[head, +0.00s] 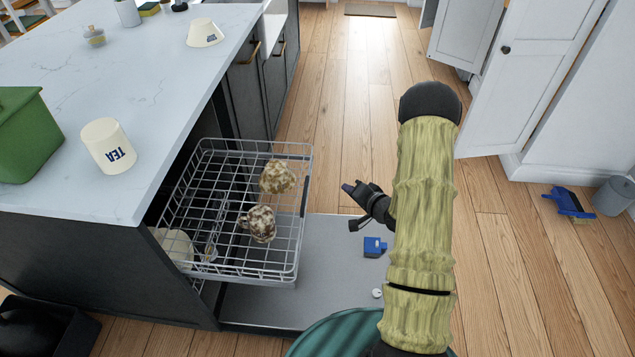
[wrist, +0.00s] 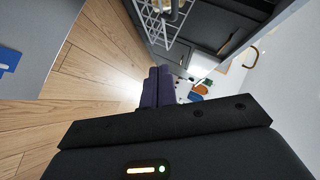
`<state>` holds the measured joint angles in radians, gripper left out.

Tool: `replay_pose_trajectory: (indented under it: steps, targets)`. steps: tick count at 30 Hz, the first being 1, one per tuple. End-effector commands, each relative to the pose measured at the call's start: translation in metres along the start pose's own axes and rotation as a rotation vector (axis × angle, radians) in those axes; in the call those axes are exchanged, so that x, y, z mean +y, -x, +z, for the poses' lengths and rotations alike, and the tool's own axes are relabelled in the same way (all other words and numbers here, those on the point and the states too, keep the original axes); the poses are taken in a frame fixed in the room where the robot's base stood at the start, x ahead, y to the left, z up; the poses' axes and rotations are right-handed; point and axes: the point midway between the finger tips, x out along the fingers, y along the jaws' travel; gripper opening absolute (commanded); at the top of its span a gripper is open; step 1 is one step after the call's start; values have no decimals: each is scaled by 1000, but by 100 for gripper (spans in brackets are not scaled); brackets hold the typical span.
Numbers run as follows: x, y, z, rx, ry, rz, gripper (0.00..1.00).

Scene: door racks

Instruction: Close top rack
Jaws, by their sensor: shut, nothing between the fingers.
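The top rack (head: 302,212) is a grey wire basket pulled out of the dishwasher under the counter, over the lowered door. Two mottled brown-and-white mugs (head: 277,177) (head: 260,223) are in it. My gripper (head: 348,187) is to the right of the rack's front edge, apart from it, with its fingers shut and empty. In the wrist view, the shut dark fingers (wrist: 157,88) point ahead, and part of the rack (wrist: 165,30) shows at the top. The rack's back end is hidden under the counter.
The dishwasher door (head: 335,265) lies open and flat, with a blue block (head: 374,247) on it. A pale dish (head: 176,246) shows below the rack. Wooden floor (head: 330,110) is clear beyond the door.

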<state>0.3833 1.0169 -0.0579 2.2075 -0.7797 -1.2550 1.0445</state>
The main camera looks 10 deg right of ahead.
Motion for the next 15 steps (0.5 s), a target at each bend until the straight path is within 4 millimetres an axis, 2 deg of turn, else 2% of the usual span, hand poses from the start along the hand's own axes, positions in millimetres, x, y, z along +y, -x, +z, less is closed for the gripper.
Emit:
replay_pose_trajectory:
  steps: [1,7,15]
  targets:
    - [8,2,4,2,-69,-50,0]
    - [20,11,17,4,-287,-239,0]
    - [21,14,20,3,-339,-287,0]
